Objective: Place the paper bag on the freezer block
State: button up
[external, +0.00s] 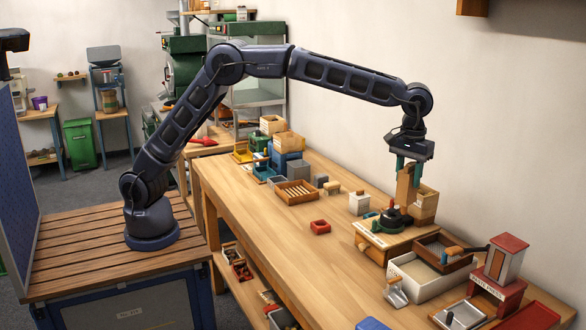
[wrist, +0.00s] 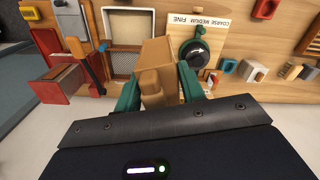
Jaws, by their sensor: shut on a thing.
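My gripper (external: 408,172) is shut on the brown paper bag (external: 404,187) and holds it upright, close to the wall side of the bench. In the wrist view, the bag (wrist: 157,62) sits between the two teal fingers of my gripper (wrist: 158,88). In the external view, a tan carton stack (external: 425,204) stands right behind the bag, and I cannot tell whether they touch. A flat blue block (external: 372,324), cut off by the bottom edge of the external view, may be the freezer block. It does not clearly show in the wrist view.
A white tray (external: 410,287), a brown sieve tray (external: 432,240) and a red-roofed box (external: 505,258) crowd the right end. A small red tray (external: 320,227) stands mid-bench, with clear wood around it.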

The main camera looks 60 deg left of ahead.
jog(key=s+d+m, duration=0.3)
jog(key=s+d, duration=1.9)
notch_tip(320, 180, down, 20)
jog(key=shift+f, duration=0.15)
jog(key=o, duration=1.1)
notch_tip(320, 180, up, 12)
jog(key=shift+a+r, duration=0.1)
jog(key=shift+r, duration=0.1)
